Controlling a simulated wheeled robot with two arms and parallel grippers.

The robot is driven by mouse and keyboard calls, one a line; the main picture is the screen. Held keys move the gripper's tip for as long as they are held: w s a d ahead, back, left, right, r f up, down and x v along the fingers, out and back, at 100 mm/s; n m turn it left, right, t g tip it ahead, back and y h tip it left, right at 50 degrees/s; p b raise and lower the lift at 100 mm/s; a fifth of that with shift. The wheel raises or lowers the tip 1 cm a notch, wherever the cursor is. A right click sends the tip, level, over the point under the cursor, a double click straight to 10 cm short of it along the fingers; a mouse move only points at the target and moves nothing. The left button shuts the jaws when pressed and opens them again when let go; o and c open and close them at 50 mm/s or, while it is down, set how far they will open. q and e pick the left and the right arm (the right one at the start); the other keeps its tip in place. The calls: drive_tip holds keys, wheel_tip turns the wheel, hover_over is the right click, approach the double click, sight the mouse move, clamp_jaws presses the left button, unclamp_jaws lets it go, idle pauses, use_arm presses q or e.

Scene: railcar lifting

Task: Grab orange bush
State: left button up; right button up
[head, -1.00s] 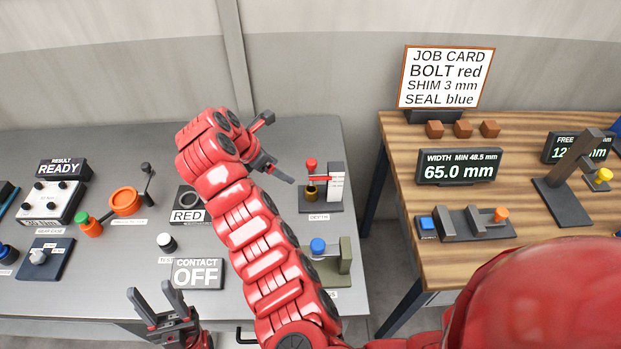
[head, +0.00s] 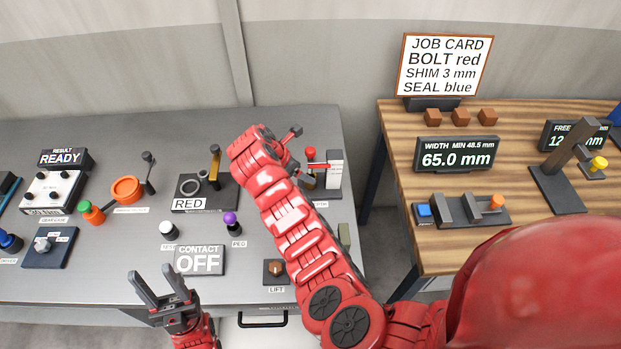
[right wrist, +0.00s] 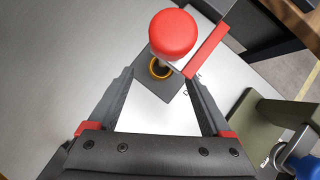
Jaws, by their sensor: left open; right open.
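An orange-gold ring-shaped bush (right wrist: 160,68) sits in the dark depth stand, under a red round knob (right wrist: 172,33), in the right wrist view. In the head view the arm and gripper partly cover this stand, and the red knob (head: 310,152) shows above it. My right gripper (right wrist: 160,80) is open, with its fingertips apart on either side of the ring and nothing held. Whether they are at its height I cannot tell. My left gripper (head: 163,290) is open and empty near the grey table's front edge. An orange-topped piece (head: 496,203) sits on the wooden table's width gauge.
The grey table (head: 120,275) also carries a purple-topped peg (head: 231,224), an orange round fixture (head: 127,190), a RED display (head: 188,205) and a CONTACT OFF display (head: 199,260). A green block (right wrist: 252,125) stands near the depth stand. A gap separates the two tables.

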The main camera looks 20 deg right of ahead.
drive_tip(key=p+x, duration=0.1)
drive_tip(key=x, duration=0.2)
drive_tip(key=shift+s+d+f+p, duration=0.15)
drive_tip(key=shift+d+f+p, duration=0.05)
drive_tip(key=shift+f+p, duration=0.15)
drive_tip(key=shift+d+f, duration=0.1)
drive_tip(key=shift+f, duration=0.2)
clamp_jaws()
